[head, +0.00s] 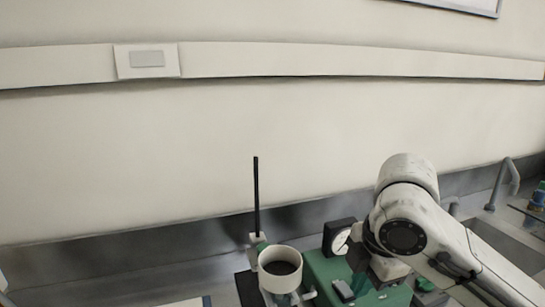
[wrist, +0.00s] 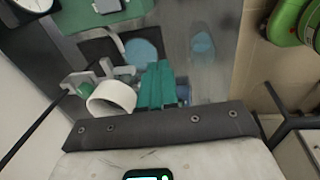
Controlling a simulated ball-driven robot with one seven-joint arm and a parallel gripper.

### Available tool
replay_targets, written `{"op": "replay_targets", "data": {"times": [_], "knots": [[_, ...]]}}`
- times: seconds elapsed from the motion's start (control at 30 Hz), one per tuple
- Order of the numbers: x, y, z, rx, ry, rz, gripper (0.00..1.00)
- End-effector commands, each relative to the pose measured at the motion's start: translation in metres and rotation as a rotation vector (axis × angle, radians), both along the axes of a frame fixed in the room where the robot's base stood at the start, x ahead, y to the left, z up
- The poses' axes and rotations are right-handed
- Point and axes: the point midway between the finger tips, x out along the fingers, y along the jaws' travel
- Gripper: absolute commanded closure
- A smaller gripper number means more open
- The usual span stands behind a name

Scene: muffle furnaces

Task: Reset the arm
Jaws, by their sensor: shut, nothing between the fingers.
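My white arm (head: 405,235) comes in from the lower right of the head view and bends down at its rounded elbow-like joint. Its dark end hangs over green equipment, and the fingertips are hard to make out there. In the wrist view my gripper (wrist: 156,86) shows as two teal fingers side by side, shut and with nothing between them. They extend past a dark bar with screws. A white cylinder (head: 280,270) with a dark opening stands left of the arm; it also shows in the wrist view (wrist: 112,97), just left of the fingers.
A round dial (head: 341,241) and a green apparatus (head: 322,268) are close to the arm's end. A thin black rod (head: 256,195) stands upright behind the cylinder. A sink with a grey tap (head: 503,182) is at the right.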

Motion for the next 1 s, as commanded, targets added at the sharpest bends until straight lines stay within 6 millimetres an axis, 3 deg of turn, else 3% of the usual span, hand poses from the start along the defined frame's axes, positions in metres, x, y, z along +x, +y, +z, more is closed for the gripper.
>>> {"op": "replay_targets", "data": {"times": [0.37, 0.63, 0.83, 1.0], "knots": [[0.003, 0.041, -0.001, 0.192, -0.063, -0.101, 1.0], [0.001, 0.074, -0.01, 0.446, -0.097, -0.313, 1.0], [-0.011, 0.076, -0.041, 0.655, -0.076, -0.619, 1.0], [-0.034, 0.055, -0.089, 0.745, -0.034, -0.92, 1.0]]}}
